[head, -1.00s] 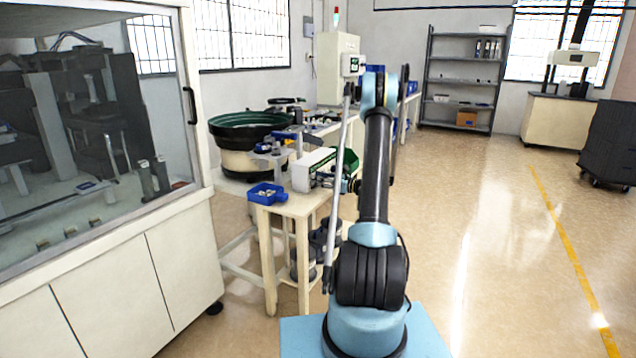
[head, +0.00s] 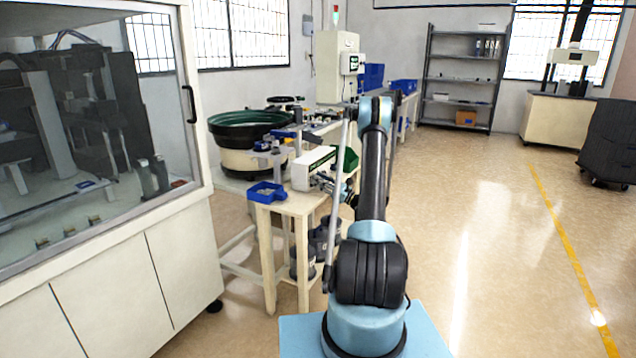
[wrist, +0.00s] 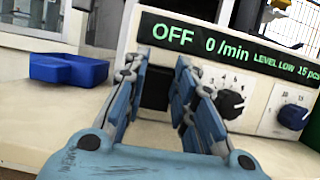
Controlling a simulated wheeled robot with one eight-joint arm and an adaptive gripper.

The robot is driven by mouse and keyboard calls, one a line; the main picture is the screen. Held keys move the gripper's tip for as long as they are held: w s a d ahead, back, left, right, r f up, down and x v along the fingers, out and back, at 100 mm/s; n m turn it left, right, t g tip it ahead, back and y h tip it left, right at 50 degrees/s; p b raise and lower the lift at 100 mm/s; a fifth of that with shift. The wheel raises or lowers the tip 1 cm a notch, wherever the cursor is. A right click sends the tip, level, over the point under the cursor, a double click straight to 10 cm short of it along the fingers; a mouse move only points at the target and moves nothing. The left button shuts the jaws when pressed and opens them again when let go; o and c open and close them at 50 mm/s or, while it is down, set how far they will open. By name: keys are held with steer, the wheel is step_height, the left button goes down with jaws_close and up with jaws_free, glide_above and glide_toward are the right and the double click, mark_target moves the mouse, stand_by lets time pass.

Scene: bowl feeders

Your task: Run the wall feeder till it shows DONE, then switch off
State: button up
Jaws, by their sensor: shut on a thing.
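A white control box (head: 313,168) stands on the front table. In the wrist view the control box (wrist: 230,75) has a dark display (wrist: 232,47) with green text reading OFF, 0/min, LEVEL LOW, 15 pcs. My gripper (wrist: 161,68) is at its front face, its blue fingers on both sides of a square black part (wrist: 155,88) and shut on it. A black knob (wrist: 230,102) and a blue knob (wrist: 293,116) sit to the right. In the head view my gripper (head: 345,188) is small beside the box. A green-rimmed bowl feeder (head: 250,122) stands behind the box.
A blue bin (head: 267,191) sits at the table's front corner, left of the control box. A glazed machine cabinet (head: 110,240) stands on the left. A tall white cabinet (head: 328,65) with a light on top stands behind.

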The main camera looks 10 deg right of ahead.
steer(key=shift+w+d+f, duration=0.1)
steer(key=shift+w+d, duration=0.05)
steer(key=shift+d, duration=0.05)
steer(key=o, duration=1.1)
steer(key=shift+c, duration=0.2)
steer(key=shift+r, duration=0.2)
step_height(320, 180, up, 10)
steer(key=shift+f, duration=0.25)
